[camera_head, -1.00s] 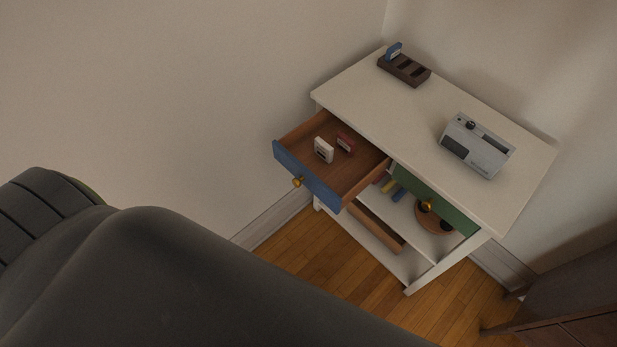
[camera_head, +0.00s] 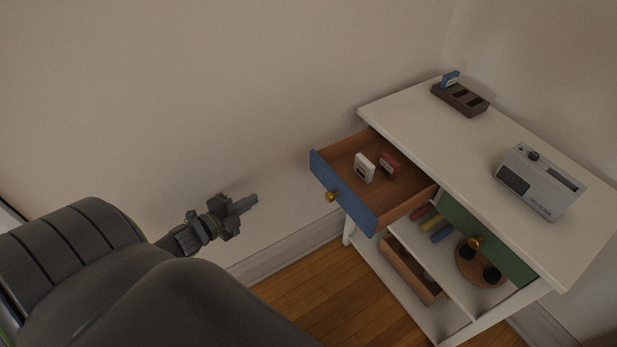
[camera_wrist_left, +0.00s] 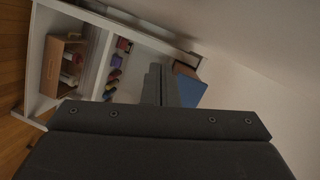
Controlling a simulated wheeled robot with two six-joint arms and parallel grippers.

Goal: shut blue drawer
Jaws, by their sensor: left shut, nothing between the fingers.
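The blue drawer (camera_head: 342,194) stands pulled out of the left side of the white cabinet (camera_head: 432,119). Its front is blue with a brass knob (camera_head: 331,196). A white cassette (camera_head: 364,167) and a red cassette (camera_head: 389,164) stand inside it. My left gripper (camera_head: 254,200) is shut and empty, to the left of the drawer front and apart from it. In the left wrist view, the shut fingers (camera_wrist_left: 160,84) point toward the cabinet, and part of the blue drawer front (camera_wrist_left: 190,88) shows just right of them. My right gripper is not in view.
A green drawer (camera_head: 487,239) beside it is shut. A grey cassette player (camera_head: 541,181) and a dark rack (camera_head: 460,99) with a blue cassette stand on the cabinet top. Lower shelves hold several coloured items and a wooden box (camera_head: 409,270). The wall is close behind.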

